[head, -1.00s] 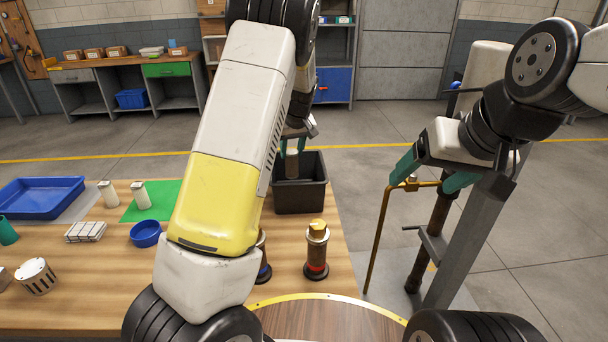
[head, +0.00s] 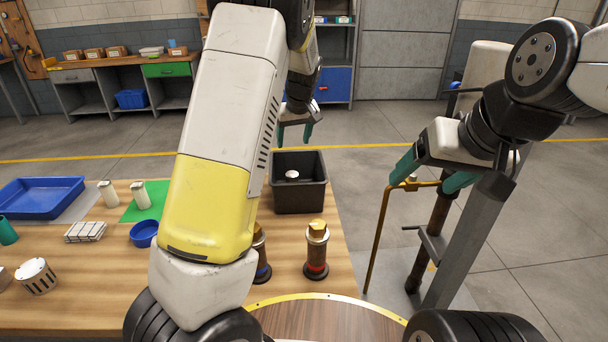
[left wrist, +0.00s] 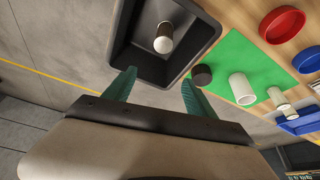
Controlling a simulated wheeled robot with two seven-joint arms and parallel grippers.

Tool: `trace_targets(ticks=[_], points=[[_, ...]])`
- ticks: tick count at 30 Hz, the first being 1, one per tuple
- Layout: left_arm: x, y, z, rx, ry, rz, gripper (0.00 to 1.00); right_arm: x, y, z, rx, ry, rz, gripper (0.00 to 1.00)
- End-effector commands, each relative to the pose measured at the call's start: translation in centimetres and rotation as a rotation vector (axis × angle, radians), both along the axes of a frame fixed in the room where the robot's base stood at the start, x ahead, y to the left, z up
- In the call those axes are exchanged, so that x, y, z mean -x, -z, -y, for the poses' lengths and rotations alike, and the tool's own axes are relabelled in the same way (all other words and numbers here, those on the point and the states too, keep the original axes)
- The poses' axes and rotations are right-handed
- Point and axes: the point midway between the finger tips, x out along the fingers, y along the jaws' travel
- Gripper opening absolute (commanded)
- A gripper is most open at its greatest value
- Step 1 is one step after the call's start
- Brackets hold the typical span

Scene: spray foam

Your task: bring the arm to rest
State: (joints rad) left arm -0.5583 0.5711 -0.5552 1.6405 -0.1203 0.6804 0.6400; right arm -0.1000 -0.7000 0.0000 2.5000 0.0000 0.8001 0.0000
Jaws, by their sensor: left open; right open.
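My left gripper (head: 294,135) hangs open and empty above the far part of the black bin (head: 299,205), clear of its rim. It also shows in the left wrist view (left wrist: 158,82), with its teal fingers apart. A pale cylinder with a dark part (left wrist: 163,38) stands or leans in the bin. Its white top (head: 292,175) shows in the head view. My right gripper (head: 432,176) is open and empty at the right, beside the table, near a bent brass-coloured tube (head: 378,230).
Two pale bottles (head: 140,195) stand on and by the green mat (head: 160,200). A blue tray (head: 40,197), blue bowl (head: 145,233), perforated white cylinder (head: 36,275) and red-banded canister (head: 317,250) are on the table. A blue-banded canister (head: 262,268) is partly hidden by my left arm.

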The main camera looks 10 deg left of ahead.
Motion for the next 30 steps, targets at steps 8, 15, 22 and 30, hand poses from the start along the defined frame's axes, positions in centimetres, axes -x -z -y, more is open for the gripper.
trace_targets(ticks=[8,15,22,30], points=[[0.8,-2.2,0.4,0.000,0.001,0.000,0.65,0.0,0.0,0.0,0.000,0.000,0.000,0.78],[1.1,-2.4,0.3,0.006,0.001,-0.001,0.65,0.0,0.0,0.0,0.000,0.000,0.000,0.78],[5.1,-5.0,-1.0,0.095,0.040,-0.010,0.65,0.0,0.0,0.0,0.000,0.000,0.000,0.78],[13.5,-9.5,-1.9,0.214,0.165,0.013,0.65,0.0,0.0,0.0,0.000,0.000,0.000,0.78]])
